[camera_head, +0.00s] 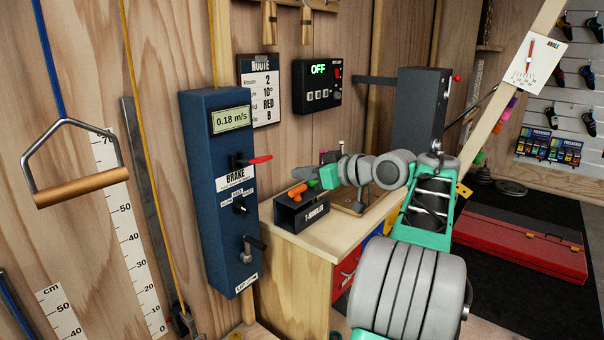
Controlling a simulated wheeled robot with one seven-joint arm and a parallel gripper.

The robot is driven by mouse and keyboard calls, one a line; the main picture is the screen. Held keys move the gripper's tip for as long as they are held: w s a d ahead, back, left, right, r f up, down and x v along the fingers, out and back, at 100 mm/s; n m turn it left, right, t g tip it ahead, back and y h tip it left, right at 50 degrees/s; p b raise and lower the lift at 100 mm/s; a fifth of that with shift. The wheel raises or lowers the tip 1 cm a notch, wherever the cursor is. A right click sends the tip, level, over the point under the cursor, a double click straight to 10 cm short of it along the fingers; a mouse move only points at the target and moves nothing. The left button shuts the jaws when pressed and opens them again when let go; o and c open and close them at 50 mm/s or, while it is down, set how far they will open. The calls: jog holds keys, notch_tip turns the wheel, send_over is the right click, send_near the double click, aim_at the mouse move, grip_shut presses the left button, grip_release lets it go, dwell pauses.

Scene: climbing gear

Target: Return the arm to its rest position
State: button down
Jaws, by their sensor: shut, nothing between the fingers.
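My arm, grey and green, reaches up from the bottom right and bends to the left over the wooden workbench (310,242).
A blue brake box (212,215) with levers stands left of the bench. A black OFF panel (317,86) and route board (259,92) hang behind. A dark upright box (422,110) stands behind my arm. A red case (522,246) lies on the black mat (500,208).

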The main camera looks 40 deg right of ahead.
jog(key=s+d+f+m+g+h, duration=0.2)
jog(key=d+f, duration=0.1)
jog(key=f, duration=0.3)
jog(key=s+d+f+m+g+h, duration=0.1)
jog(key=d+f+m+g, duration=0.1)
jog(key=d+f+m, duration=0.3)
jog(key=s+a+f+m+g, duration=0.25)
jog(key=s+f, duration=0.35)
jog(key=f, duration=0.3)
jog(key=s+a+f+m+g, duration=0.1)
jog(key=s+a+f+g, duration=0.15)
jog(key=s+f, duration=0.5)
jog(key=s+a+f+g+p, duration=0.1)
jog(key=s+a+f+g, duration=0.15)
jog(key=a, duration=0.75)
jog(key=s+a+f+g+p, duration=0.15)
jog(key=s+a, duration=0.25)
jog(key=a, duration=0.5)
jog(key=w+a+r+n+t, duration=0.1)
jog(key=a+r+n, duration=0.3)
jog(key=a, duration=0.5)
jog(key=w+a+r+n+p, duration=0.1)
jog(key=w+a+r+n, duration=0.2)
jog(key=a, duration=0.5)
jog(key=shift+w+a+r+n+t, duration=0.35)
jog(key=shift+w+r+n+t, duration=0.05)
jog(key=shift+r+n, duration=0.3)
